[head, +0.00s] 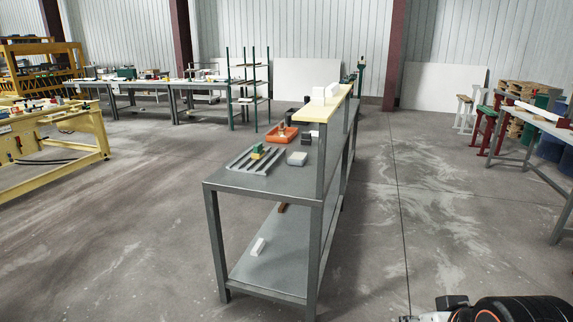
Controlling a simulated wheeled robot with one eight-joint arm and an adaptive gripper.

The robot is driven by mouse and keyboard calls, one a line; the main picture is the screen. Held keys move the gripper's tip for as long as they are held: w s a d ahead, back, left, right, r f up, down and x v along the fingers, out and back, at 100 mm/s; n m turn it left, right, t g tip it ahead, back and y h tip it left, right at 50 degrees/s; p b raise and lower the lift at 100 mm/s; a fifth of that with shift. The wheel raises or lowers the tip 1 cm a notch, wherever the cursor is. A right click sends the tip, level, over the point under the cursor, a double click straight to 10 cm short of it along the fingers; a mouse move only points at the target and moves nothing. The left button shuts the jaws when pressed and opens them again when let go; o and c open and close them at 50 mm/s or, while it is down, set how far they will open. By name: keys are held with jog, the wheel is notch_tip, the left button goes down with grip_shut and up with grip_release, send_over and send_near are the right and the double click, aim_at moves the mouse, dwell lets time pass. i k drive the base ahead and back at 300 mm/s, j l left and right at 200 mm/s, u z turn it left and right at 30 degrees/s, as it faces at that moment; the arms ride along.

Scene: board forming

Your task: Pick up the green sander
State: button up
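A small green object with a yellowish lower part, which looks like the green sander (257,149), sits on the grey workbench (222,180) ahead of me. It is at the far side of a grey slatted piece (240,163) and is too small to make out in detail. Part of my arm shows at the bottom right corner, on the floor side and well away from the bench. My gripper's fingers cannot be made out there.
An orange tray (282,135) and a light grey block-like item (297,159) lie on the same bench. A raised pale shelf (320,108) with white boxes stands on its right side. The floor left and right of the bench is open.

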aim_at(259, 152)
jog(key=i+j+u, duration=0.25)
jog(key=i+u, duration=0.15)
jog(key=i+j+u, duration=0.1)
jog(key=i+u, duration=0.35)
jog(key=i+l+u, duration=0.1)
jog(key=i+u, duration=0.3)
jog(key=i+l+u, duration=0.2)
jog(key=i+u, duration=0.25)
jog(key=i+j, duration=0.1)
jog(key=i, duration=0.85)
jog(key=i+z, duration=0.2)
jog(key=z, duration=0.25)
jog(key=i+z, duration=0.2)
jog(key=z, duration=0.25)
jog(key=i+j+z, duration=0.1)
jog(key=z, duration=0.4)
jog(key=i+z, duration=0.35)
jog(key=i+j+z, duration=0.1)
jog(key=z, duration=0.3)
jog(key=j, duration=0.1)
